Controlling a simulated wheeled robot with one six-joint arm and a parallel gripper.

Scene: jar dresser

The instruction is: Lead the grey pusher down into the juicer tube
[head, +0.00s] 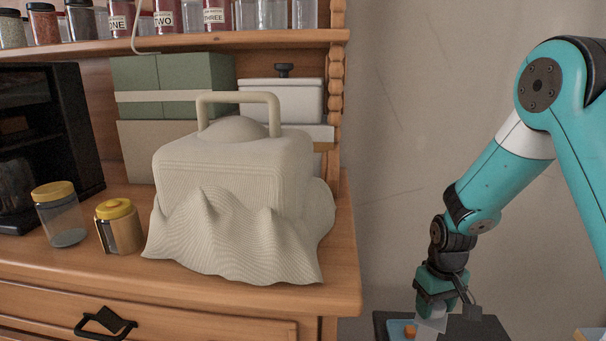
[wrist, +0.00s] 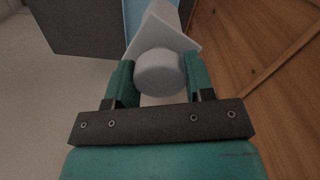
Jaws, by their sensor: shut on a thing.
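My gripper (head: 438,300) is at the lower right of the head view, to the right of the dresser and pointing down. In the wrist view its two green fingers (wrist: 158,78) are shut on the grey pusher (wrist: 159,66), with its round end facing the camera. A pale angular part shows beyond this end. In the head view a pale grey piece of the pusher (head: 431,325) shows under the fingers, cut by the lower edge. I cannot make out the juicer tube in either view, nor whether the pusher touches it.
A dark surface (head: 488,328) with a blue item (head: 397,327) and an orange piece (head: 410,332) lies below my gripper. The wooden dresser (head: 345,270) stands left, bearing a cloth-covered thing (head: 235,180) and jars (head: 118,228). Bare wall is between dresser and arm.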

